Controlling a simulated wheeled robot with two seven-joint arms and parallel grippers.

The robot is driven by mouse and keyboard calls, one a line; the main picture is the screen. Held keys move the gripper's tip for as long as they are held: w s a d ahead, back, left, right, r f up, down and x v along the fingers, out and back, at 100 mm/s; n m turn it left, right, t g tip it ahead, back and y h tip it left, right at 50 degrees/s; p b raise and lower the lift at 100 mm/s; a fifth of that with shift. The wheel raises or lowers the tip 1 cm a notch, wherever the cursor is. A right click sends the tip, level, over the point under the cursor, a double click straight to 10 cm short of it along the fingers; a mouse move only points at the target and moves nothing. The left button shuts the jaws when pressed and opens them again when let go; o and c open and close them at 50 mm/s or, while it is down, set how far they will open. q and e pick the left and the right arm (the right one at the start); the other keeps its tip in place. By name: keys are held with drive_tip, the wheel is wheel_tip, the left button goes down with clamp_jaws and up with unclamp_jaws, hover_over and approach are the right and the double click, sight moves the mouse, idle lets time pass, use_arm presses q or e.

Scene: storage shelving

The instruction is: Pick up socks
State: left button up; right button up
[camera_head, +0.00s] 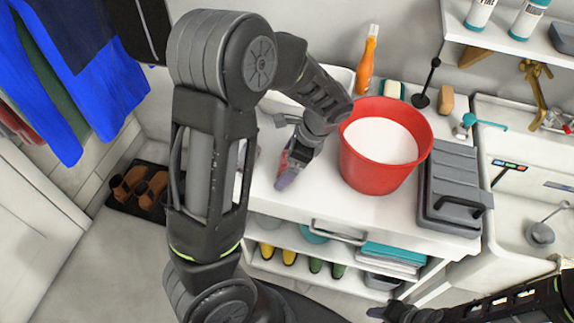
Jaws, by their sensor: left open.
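I cannot clearly make out any socks. My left gripper (287,174) is open and points down over the white counter top, left of the red bucket. A small greyish-purple patch shows at its fingertips; I cannot tell whether it is cloth or part of the fingers. My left arm hides part of the counter's left end. My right gripper (392,312) is low at the bottom edge, in front of the counter and apart from it; its jaws are too dark to read.
The red bucket (360,167) with white contents and a grey case (450,190) stand on the white counter (325,205). An orange spray bottle (367,62) stands behind. A sink (515,205) is at right, brown shoes (152,190) at left.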

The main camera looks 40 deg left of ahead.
use_arm(q)
drive_tip(key=shift+c, duration=0.4)
drive_tip(key=c, duration=1.2)
